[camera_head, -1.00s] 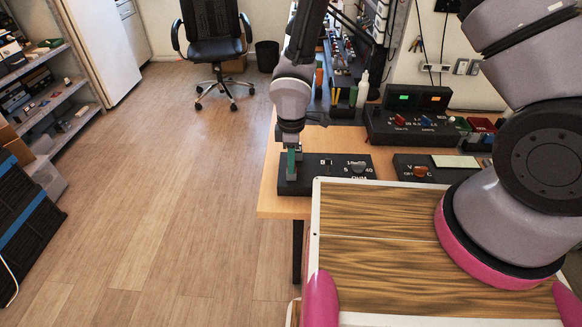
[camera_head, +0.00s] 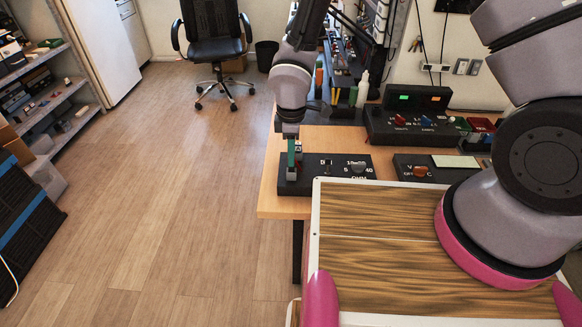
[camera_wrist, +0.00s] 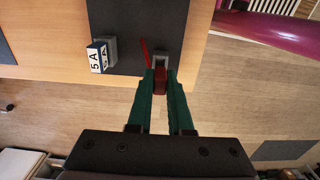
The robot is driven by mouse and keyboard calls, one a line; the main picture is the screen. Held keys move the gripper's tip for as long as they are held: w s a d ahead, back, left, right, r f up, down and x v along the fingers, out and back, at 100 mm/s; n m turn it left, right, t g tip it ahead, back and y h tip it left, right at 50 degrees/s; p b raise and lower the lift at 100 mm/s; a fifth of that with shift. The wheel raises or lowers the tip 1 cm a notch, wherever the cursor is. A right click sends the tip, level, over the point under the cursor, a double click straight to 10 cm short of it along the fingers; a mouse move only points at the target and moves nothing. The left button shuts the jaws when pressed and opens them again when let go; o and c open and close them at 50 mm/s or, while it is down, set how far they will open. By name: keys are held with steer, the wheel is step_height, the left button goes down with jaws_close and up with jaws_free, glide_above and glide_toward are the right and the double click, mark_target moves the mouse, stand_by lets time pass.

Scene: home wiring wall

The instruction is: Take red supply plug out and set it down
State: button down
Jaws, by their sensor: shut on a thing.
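In the wrist view the red supply plug (camera_wrist: 160,82) sits between the green fingertips of my gripper (camera_wrist: 160,88), which is shut on it. A grey piece (camera_wrist: 161,60) lies just beyond the plug; I cannot tell whether the two are joined. A thin red strip (camera_wrist: 145,52) runs up beside it. In the head view my gripper (camera_head: 293,160) points down over the left end of the black OHM box (camera_head: 312,189). A small grey block (camera_head: 291,175) is under the fingertips. The plug is too small to make out clearly there.
A block marked 5 A (camera_wrist: 98,58) stands near the plug. Another black control box (camera_head: 408,174) is to the right, with a larger lit unit (camera_head: 412,123) behind. Bare wood table (camera_head: 268,200) shows along the left edge.

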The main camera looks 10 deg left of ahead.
steer(key=shift+r, duration=1.25)
